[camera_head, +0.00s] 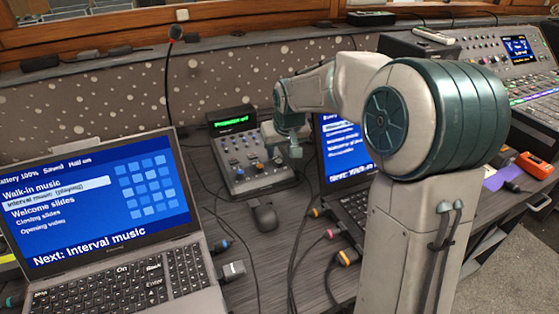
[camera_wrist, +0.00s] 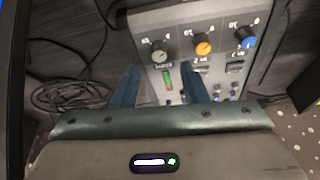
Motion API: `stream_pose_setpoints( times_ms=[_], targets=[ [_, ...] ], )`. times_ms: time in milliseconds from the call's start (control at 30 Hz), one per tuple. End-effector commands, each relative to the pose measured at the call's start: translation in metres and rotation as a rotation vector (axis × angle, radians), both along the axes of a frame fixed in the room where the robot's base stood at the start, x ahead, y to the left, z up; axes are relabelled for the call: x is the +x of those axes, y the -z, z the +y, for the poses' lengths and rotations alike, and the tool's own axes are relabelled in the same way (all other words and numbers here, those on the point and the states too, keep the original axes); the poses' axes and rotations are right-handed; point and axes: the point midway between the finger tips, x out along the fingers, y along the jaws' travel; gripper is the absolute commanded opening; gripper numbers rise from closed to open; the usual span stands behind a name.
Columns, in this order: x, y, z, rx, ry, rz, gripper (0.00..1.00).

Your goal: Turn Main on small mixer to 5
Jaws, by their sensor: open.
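The small mixer (camera_head: 262,183) stands on the desk behind the mouse, with a lit green display at its back. In the wrist view, the mixer's panel (camera_wrist: 180,20) shows a grey-white knob (camera_wrist: 160,52), an orange knob (camera_wrist: 203,45) and a blue knob (camera_wrist: 246,37) in a row. The lettering is upside down and too small to read, so I cannot tell which knob is Main or its setting. My gripper (camera_wrist: 160,72) is open. Its two blue fingers appear on either side of the grey-white knob in the picture; contact is not visible. The head view shows my gripper (camera_head: 287,145) over the mixer's right side.
A laptop (camera_head: 110,215) is at the left, and another laptop (camera_head: 345,150) is right of the mixer, partly hidden by my arm. A black mouse (camera_head: 264,217) lies in front. Cables run across the desk. A gooseneck microphone (camera_head: 174,35) rises behind, and a larger console (camera_head: 520,80) stands far right.

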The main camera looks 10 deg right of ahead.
Motion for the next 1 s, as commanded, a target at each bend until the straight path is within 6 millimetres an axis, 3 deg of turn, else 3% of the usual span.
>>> stream_pose_setpoints(
  times_ms=[100, 233, 667, 800, 1000],
  targets=[
    [0.008, 0.022, 0.001, 0.001, 0.001, 0.002, 0.4],
    [0.014, 0.035, 0.001, 0.001, 0.004, 0.001, 0.4],
    [0.018, 0.042, 0.002, 0.001, 0.003, -0.002, 0.4],
    [0.018, 0.042, 0.002, 0.0, 0.003, -0.001, 0.01],
    [0.018, 0.042, 0.002, 0.001, 0.005, -0.001, 0.0]
  ],
)
